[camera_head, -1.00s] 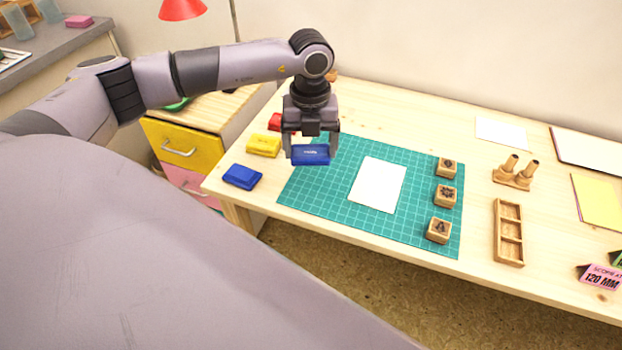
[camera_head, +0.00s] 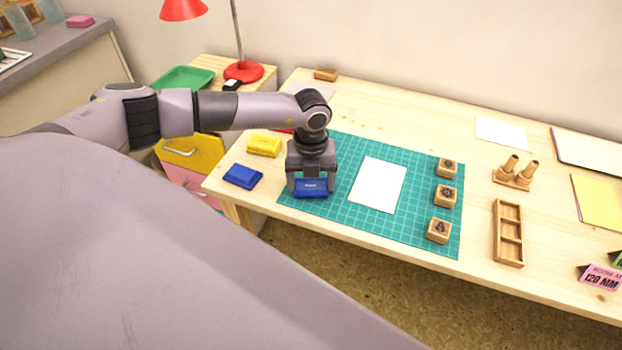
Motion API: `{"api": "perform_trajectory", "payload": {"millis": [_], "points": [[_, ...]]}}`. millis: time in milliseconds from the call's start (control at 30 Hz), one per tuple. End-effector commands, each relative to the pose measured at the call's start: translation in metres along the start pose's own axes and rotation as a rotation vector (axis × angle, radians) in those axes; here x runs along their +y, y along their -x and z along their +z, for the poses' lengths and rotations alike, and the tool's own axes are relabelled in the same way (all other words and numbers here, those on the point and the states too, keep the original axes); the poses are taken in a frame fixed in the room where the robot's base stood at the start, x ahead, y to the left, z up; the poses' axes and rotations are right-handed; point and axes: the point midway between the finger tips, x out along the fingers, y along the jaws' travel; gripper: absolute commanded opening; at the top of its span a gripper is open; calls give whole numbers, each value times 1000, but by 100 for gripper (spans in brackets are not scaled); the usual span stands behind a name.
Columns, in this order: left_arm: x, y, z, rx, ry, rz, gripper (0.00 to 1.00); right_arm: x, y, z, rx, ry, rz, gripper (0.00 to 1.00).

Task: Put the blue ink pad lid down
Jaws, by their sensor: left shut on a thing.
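My left gripper (camera_head: 311,184) is shut on the blue ink pad lid (camera_head: 311,189), low over the left front part of the green cutting mat (camera_head: 335,216). I cannot tell whether the lid touches the mat. The blue ink pad (camera_head: 242,176) sits on the table to the left, apart from the gripper. My right gripper is not in view.
A yellow ink pad (camera_head: 264,146) lies behind the blue one. A red one is mostly hidden behind my arm. White paper (camera_head: 377,184) and several wooden stamps (camera_head: 445,195) lie on the mat. A wooden tray (camera_head: 509,232) and a stamp holder (camera_head: 516,173) stand to the right.

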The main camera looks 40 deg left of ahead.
Motion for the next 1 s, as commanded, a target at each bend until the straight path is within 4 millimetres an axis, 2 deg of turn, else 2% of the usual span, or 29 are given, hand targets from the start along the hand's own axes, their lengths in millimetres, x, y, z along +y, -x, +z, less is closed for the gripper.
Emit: {"api": "perform_trajectory", "payload": {"millis": [100,133,167,367,533,1000], "points": [[0,-4,0,0,1,0,54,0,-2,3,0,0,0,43],[0,-3,0,0,0,0,92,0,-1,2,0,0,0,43],[0,-3,0,0,0,0,100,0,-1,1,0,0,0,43],[0,-2,0,0,1,0,100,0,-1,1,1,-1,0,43],[0,8,0,-1,0,-3,100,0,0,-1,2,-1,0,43],[0,101,0,-2,0,-4,100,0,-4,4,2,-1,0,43]]}}
